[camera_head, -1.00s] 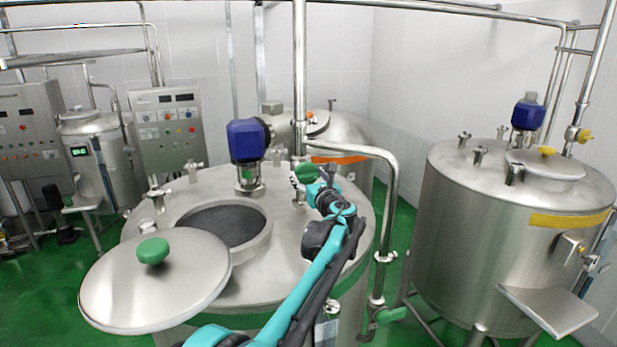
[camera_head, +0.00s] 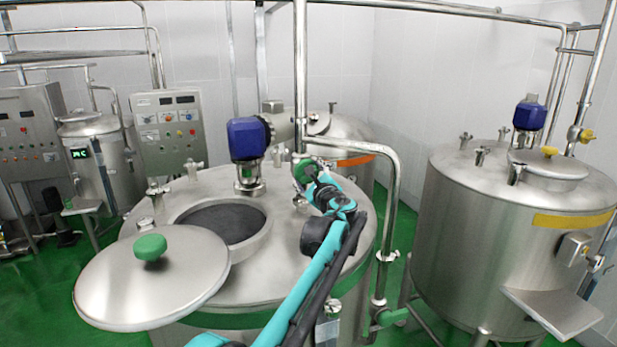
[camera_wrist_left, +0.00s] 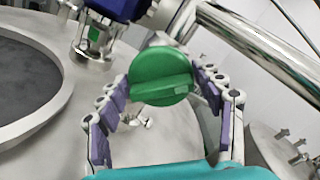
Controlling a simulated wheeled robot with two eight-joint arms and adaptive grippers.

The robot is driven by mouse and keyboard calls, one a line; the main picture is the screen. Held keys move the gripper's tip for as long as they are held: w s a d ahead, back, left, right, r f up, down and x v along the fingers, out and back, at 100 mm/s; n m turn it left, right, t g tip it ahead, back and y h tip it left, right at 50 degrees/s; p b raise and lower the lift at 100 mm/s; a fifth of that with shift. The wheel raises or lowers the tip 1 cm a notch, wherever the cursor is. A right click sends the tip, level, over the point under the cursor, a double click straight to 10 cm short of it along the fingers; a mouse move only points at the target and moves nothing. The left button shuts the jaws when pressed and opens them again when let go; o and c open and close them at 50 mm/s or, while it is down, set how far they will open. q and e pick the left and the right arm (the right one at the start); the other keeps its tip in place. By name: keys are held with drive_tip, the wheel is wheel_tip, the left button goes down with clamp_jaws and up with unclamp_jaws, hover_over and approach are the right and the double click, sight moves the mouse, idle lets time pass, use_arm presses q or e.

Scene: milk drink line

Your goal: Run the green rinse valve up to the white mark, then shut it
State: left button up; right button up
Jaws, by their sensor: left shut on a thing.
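The green rinse valve (camera_head: 302,172) sits on the pipework above the large tank with the open manhole. In the left wrist view its round green knob (camera_wrist_left: 160,76) has a raised bar lying nearly level. My left gripper (camera_wrist_left: 160,88) is shut on it, with one jointed finger on each side of the knob. In the head view my left gripper (camera_head: 308,178) is small and partly hidden by its own wrist. I cannot make out the white mark with certainty. My right gripper is not in view.
The open manhole (camera_head: 262,238) and its steel lid (camera_head: 190,280) with a green knob lie left of my arm. A blue motor head (camera_head: 246,138) stands close to the valve. A vertical steel pipe (camera_head: 300,80) rises behind it. Another tank (camera_head: 470,235) stands at the right.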

use_arm(q)
drive_tip(key=shift+n, duration=1)
drive_tip(key=o, duration=1)
drive_tip(key=shift+c, duration=0.2)
drive_tip(key=shift+w, duration=0.15)
drive_tip(key=v, duration=1.2)
drive_tip(key=shift+f, duration=0.1)
